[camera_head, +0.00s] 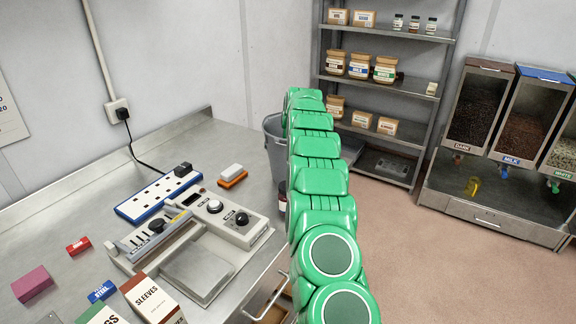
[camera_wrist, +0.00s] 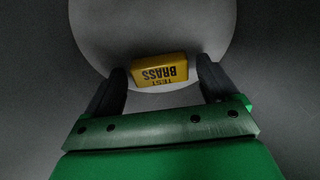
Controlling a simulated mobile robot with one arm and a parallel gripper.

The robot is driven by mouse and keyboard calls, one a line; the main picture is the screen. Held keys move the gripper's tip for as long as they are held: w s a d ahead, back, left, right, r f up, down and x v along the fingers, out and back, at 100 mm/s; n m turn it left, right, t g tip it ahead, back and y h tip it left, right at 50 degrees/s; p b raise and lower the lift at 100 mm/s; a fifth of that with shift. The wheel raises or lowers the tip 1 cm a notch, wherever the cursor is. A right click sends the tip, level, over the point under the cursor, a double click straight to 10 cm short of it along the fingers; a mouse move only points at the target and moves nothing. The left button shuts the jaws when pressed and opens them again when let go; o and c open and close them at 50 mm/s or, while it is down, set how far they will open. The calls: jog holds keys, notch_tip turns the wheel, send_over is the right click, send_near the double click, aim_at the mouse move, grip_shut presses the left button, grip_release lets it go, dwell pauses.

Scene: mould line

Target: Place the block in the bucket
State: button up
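The yellow block (camera_wrist: 160,70), marked TEST BRASS, shows in the wrist view between my gripper's fingertips. It appears to lie on a pale round surface (camera_wrist: 150,25) with darker grey wall around it, which looks like the inside of a bucket. My gripper (camera_wrist: 162,80) is open, with a small gap between each dark finger and the block. In the head view the grey bucket (camera_head: 274,150) stands beyond the metal bench, largely hidden behind my green arm. My gripper and the block are hidden in the head view.
The metal bench (camera_head: 150,135) at left holds a power strip (camera_head: 160,195), a balance-like device (camera_head: 190,245), small blocks and boxes. Shelving (camera_head: 385,85) with jars and dispensers (camera_head: 500,125) stand at back right. The floor (camera_head: 450,270) at right is clear.

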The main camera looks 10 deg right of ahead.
jog(key=shift+r, duration=0.1)
notch_tip(320, 180, up, 12)
jog(key=s+d, duration=0.1)
jog(key=shift+d, duration=0.15)
dwell(0.5)
